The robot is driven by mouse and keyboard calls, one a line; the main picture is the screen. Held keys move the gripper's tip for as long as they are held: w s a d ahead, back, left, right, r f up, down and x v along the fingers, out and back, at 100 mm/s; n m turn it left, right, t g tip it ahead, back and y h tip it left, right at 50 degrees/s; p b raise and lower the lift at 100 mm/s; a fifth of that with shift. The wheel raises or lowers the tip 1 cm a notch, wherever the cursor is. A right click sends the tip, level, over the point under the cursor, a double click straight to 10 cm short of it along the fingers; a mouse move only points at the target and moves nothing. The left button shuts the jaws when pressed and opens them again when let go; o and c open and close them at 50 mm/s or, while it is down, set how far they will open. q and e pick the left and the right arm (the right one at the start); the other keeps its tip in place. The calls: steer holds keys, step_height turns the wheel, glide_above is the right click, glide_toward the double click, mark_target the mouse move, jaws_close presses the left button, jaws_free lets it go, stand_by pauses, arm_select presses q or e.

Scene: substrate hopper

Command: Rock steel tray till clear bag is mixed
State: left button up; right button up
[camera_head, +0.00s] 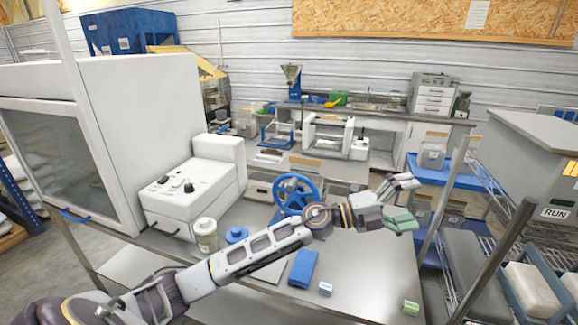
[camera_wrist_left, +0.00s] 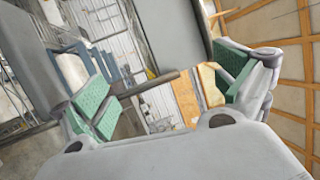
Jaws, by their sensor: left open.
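My left gripper (camera_head: 410,203) is open and empty, held above the right part of the grey workbench. In the left wrist view its green-padded fingers (camera_wrist_left: 168,88) stand wide apart with nothing between them. I cannot make out a steel tray for certain; a flat grey plate (camera_head: 268,272) lies on the bench, partly behind my left arm. I cannot clearly identify the clear bag; a translucent container or bag (camera_head: 431,157) stands on the blue shelf at the right, beyond the gripper. My right gripper is not in view.
A blue handwheel (camera_head: 297,194) stands behind my forearm. The bench's right front is mostly clear. Metal posts rise at right.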

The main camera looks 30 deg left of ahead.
arm_select(q)
steer(key=m+g, duration=0.3)
steer(key=g+y, duration=0.4)
steer(key=y, duration=1.4)
glide_above(289, 187)
steer(key=shift+w+d+f+m, duration=0.1)
steer(key=shift+d+f+m, duration=0.1)
steer(key=shift+f, duration=0.3)
steer(key=shift+d+f+m, duration=0.1)
steer(key=shift+f+m, duration=0.1)
steer(key=shift+f, duration=0.25)
steer(key=shift+a+r+y, duration=0.1)
steer(key=shift+a+y, duration=0.3)
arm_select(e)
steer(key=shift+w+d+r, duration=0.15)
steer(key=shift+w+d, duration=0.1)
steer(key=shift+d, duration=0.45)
